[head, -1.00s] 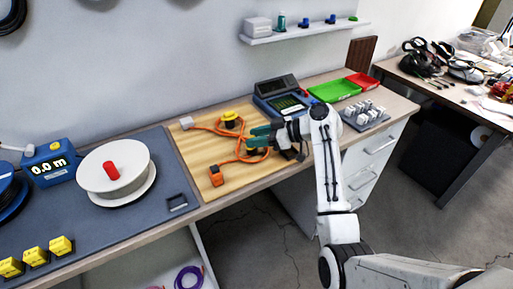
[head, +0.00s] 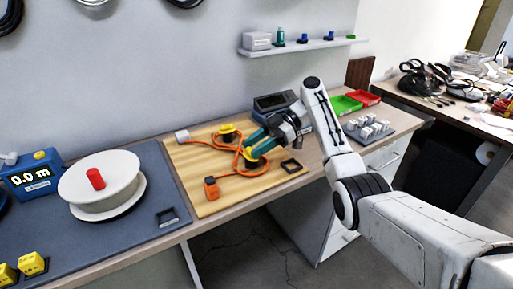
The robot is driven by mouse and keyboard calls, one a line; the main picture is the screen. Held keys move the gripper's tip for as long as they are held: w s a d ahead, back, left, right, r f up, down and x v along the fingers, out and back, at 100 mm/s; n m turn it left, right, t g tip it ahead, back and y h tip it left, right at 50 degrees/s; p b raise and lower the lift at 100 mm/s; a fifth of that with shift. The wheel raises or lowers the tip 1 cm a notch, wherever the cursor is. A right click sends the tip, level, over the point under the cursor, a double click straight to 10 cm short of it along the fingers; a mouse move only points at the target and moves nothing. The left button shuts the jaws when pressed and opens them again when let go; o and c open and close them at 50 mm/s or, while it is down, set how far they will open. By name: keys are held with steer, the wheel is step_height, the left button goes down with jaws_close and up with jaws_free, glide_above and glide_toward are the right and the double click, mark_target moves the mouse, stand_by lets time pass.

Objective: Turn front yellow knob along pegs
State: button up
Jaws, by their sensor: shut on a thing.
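The front yellow knob (head: 254,162) sits on a dark round base on the wooden board (head: 190,160). My gripper (head: 254,147), with teal fingers, reaches down from the right and is shut on this knob. The fingers hide part of its top. The back yellow knob (head: 227,130) stands farther back and left on a similar dark base. An orange cable (head: 228,174) winds around the two knob bases, from a white plug (head: 182,137) to an orange block (head: 211,188). Distinct pegs are too small to tell.
A dark square frame (head: 291,167) lies at the board's right. Green (head: 346,105) and red (head: 362,97) trays and a grey block rack (head: 368,131) are to the right. A white reel (head: 100,183) stands left.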

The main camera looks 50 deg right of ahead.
steer(key=shift+f+g, duration=0.35)
steer(key=shift+g, duration=0.15)
steer(key=o, duration=1.1)
steer(key=shift+s+f+n, duration=0.1)
steer(key=shift+n, duration=0.2)
steer(key=shift+c, duration=0.2)
